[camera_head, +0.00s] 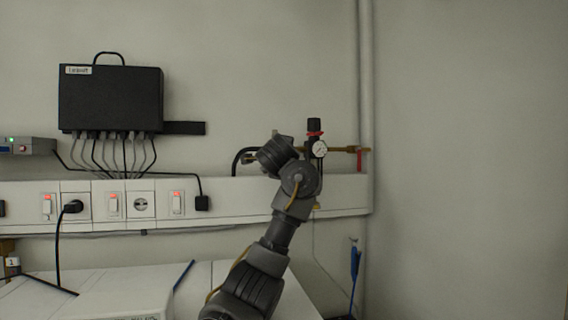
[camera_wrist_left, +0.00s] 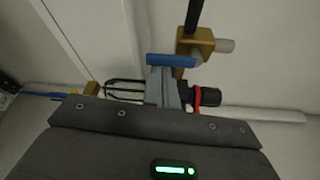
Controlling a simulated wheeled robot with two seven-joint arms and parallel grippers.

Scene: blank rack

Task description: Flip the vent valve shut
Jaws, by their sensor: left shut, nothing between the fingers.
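The vent valve shows in the left wrist view as a brass body (camera_wrist_left: 197,42) with a blue lever (camera_wrist_left: 170,60). The lever lies level in that picture, across the line of the black hose above it. My left gripper (camera_wrist_left: 165,82) is shut and empty, with its grey fingertips right at the lever's lower edge. I cannot tell whether they touch it. In the head view my left arm reaches up to the wall fittings, and its links hide the valve and the fingertips. My right gripper is not in view.
A black regulator with a red ring (camera_head: 314,128) and a round gauge (camera_head: 320,149) stands close right of my wrist. A red handle (camera_head: 362,159) hangs at the brass pipe's right end. A black box (camera_head: 110,99) with cables and a socket trunking (camera_head: 233,192) are left.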

